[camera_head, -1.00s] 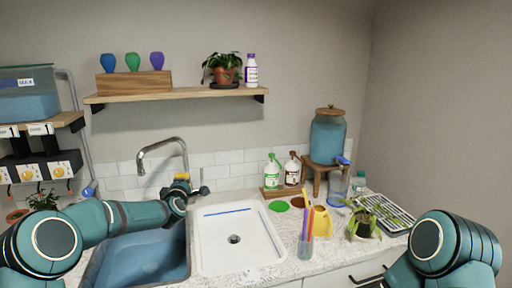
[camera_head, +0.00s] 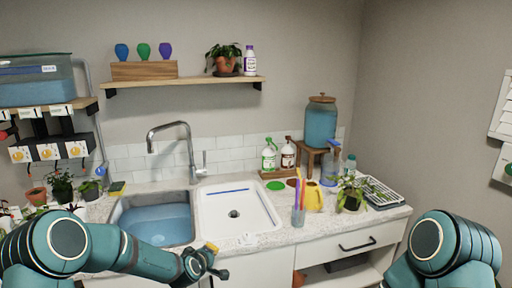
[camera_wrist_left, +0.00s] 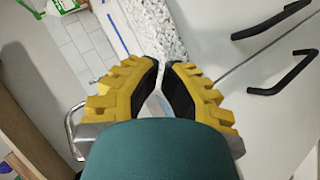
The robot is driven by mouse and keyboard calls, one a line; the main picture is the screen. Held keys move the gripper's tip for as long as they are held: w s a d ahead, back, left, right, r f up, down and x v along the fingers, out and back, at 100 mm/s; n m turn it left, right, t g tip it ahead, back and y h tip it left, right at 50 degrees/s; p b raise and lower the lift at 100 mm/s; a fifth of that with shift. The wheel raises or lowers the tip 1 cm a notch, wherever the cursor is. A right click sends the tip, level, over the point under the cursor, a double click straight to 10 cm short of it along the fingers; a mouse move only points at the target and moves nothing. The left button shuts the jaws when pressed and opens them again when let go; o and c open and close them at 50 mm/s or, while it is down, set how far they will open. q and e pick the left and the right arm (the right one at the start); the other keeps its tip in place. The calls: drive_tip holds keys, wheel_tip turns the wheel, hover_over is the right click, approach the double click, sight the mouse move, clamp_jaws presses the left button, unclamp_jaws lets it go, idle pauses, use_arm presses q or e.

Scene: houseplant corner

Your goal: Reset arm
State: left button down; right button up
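My left gripper (camera_head: 212,262) is low in front of the counter, just below the front edge by the white sink basin. In the head view its yellow and dark finger parts stand apart. In the left wrist view the gripper (camera_wrist_left: 162,68) shows yellow stepped fingers with black pads, a gap between them and nothing held. The tips lean close together there. My right arm (camera_head: 440,250) is at the lower right, and its gripper is outside the picture.
The blue basin (camera_head: 158,226) and white basin (camera_head: 262,208) lie behind the left gripper. A cup of colored sticks (camera_head: 298,217), a yellow watering can (camera_head: 314,197) and a potted plant (camera_head: 351,201) stand near the counter's front. A drawer handle (camera_head: 357,244) sticks out below.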

use_arm(q)
drive_tip(key=s+d+f+m+g+h+b, duration=0.1)
drive_tip(key=s+d+f+m+g+b, duration=0.25)
drive_tip(key=s+f, duration=1)
drive_tip(key=s+f+m+g+b, duration=0.1)
drive_tip(key=s+f+m+g, duration=0.2)
drive_tip(key=s, duration=0.7)
drive_tip(key=s+d+f+m+g+b, duration=0.1)
drive_tip(key=s+f+m+g, duration=0.2)
drive_tip(key=s, duration=0.8)
drive_tip(key=shift+s+d+f, duration=0.2)
drive_tip(key=shift+f, duration=0.55)
